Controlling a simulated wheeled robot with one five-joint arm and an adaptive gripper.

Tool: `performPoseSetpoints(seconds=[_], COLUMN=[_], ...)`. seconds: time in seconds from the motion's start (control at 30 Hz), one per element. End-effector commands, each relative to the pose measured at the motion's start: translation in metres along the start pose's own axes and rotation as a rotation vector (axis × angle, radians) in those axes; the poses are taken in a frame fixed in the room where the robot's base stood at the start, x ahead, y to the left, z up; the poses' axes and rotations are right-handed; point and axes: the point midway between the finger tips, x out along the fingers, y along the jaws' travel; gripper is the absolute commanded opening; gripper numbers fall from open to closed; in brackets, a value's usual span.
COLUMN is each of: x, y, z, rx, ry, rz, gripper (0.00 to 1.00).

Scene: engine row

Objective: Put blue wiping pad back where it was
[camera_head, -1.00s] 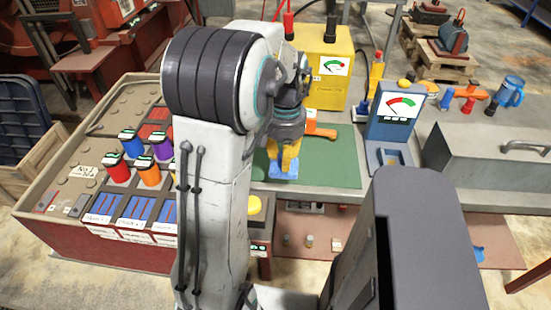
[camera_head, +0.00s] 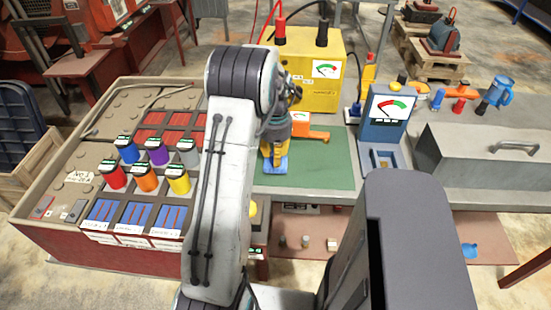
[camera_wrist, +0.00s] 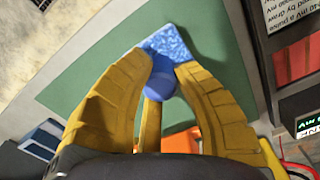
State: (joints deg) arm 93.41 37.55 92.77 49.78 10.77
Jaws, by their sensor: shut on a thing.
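The blue wiping pad (camera_wrist: 168,42) is a textured light-blue square with a rounded darker blue grip (camera_wrist: 160,82). It also shows in the head view as a small blue patch (camera_head: 276,166) below the yellow fingers. My gripper (camera_wrist: 160,70) has its yellow fingers shut around the pad's grip. In the head view my gripper (camera_head: 273,155) is over the left part of the green mat (camera_head: 330,165). I cannot tell whether the pad touches the mat.
An orange-handled tool (camera_head: 310,134) lies on the mat close behind my gripper. A yellow meter box (camera_head: 312,80) stands at the back, and a blue meter stand (camera_head: 385,118) is to the right. A tray with several coloured canisters (camera_head: 145,180) is at left. The mat's right part is clear.

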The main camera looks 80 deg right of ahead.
Motion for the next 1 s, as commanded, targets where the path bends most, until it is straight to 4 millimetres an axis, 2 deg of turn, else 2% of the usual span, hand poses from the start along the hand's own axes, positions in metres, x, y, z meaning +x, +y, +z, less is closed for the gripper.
performPoseSetpoints(seconds=[0.2, 0.67, 0.7, 0.9, 1.0], x=[0.018, 0.023, 0.022, 0.022, 0.022], y=[0.0, 0.0, 0.0, 0.0, 0.0], z=[0.0, 0.0, 0.0, 0.0, 0.0], rx=[0.0, 0.0, 0.0, 0.0, 0.0], ry=[-0.001, 0.0, 0.0, 0.0, 0.0], rz=[0.0, 0.0, 0.0, 0.0, 0.0], gripper=[0.0, 0.0, 0.31, 0.47, 0.47])
